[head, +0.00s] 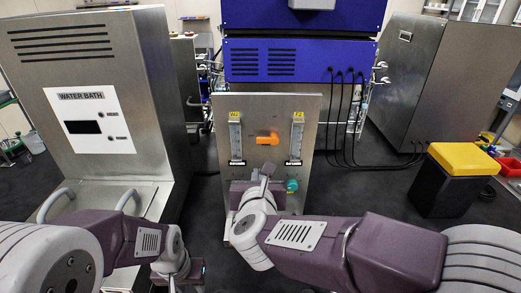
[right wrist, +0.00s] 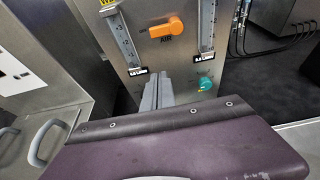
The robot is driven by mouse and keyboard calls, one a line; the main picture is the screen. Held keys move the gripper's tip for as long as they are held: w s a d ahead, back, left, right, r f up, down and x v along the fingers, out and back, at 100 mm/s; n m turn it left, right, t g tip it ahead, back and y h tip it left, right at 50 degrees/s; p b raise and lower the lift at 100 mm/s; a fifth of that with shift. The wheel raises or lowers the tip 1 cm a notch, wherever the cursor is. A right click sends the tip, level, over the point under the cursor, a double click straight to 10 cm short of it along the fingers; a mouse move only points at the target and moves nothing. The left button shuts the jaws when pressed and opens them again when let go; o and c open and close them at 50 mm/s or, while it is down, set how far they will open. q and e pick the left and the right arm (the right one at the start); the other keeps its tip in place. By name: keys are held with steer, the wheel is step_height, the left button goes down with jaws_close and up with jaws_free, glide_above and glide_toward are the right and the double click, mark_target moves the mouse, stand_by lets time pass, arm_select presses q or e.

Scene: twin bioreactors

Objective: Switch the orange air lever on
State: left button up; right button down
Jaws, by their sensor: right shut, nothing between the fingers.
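The orange air lever (head: 268,139) sits on the upper middle of the metal panel (head: 310,130); its handle lies about horizontal, pointing left from its round pivot. It also shows in the right wrist view (right wrist: 166,28), above an "AIR" label. My right gripper (head: 264,172) is in front of the panel, below the lever and apart from it. Its grey fingers (right wrist: 157,92) are together and empty in the right wrist view, pointing up toward the panel. My left gripper (head: 183,278) is low at the bottom, left of the panel; its fingers are too unclear to judge.
Two flow meters, left (head: 236,138) and right (head: 297,138), flank the lever. A teal knob (head: 292,186) is just right of my right gripper. The water bath (head: 90,85) stands at left. A yellow-topped black bin (head: 462,175) stands on the floor at right.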

mark_target(268, 139)
steer(key=x, duration=0.3)
steer(key=p+x, duration=0.1)
steer(key=x, duration=0.6)
steer(key=shift+w+d+p, duration=0.15)
steer(key=shift+d+p, duration=0.15)
steer(key=shift+d, duration=0.05)
steer(key=r+p, duration=0.3)
steer(key=shift+w+r, duration=0.2)
steer(key=shift+w, duration=0.05)
steer(key=shift+s+r, duration=0.2)
steer(key=shift+r, duration=0.05)
steer(key=shift+w+f, duration=0.15)
steer(key=shift+w, duration=0.05)
